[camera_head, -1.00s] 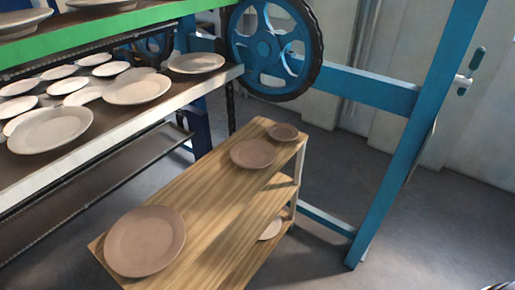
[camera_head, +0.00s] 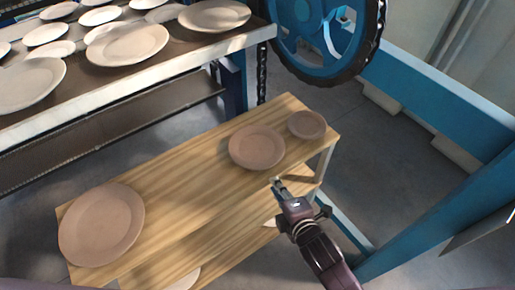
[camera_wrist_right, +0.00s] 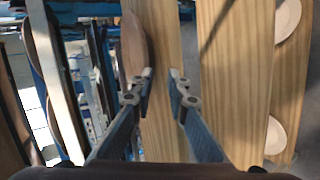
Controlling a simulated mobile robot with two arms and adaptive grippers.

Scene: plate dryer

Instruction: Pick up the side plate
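Three brown plates lie on the top board of the wooden shelf: a large one (camera_head: 101,224) at the left, a mid-sized one (camera_head: 257,147) toward the right, and a small one (camera_head: 307,125) at the far right end. The mid-sized one looks like the side plate. My right gripper (camera_head: 278,181) is just in front of its near right edge, empty. In the right wrist view the gripper (camera_wrist_right: 162,73) has its fingers apart, with a brown plate (camera_wrist_right: 134,45) seen nearly edge-on by the left fingertip; contact is unclear. My left gripper is not in view.
The wooden shelf (camera_head: 190,165) has lower boards with paler plates (camera_head: 185,281) partly showing. A dryer rack with several plates (camera_head: 128,44) stands behind at the left. A blue wheel (camera_head: 325,30) and blue frame beam (camera_head: 440,100) bound the right side.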

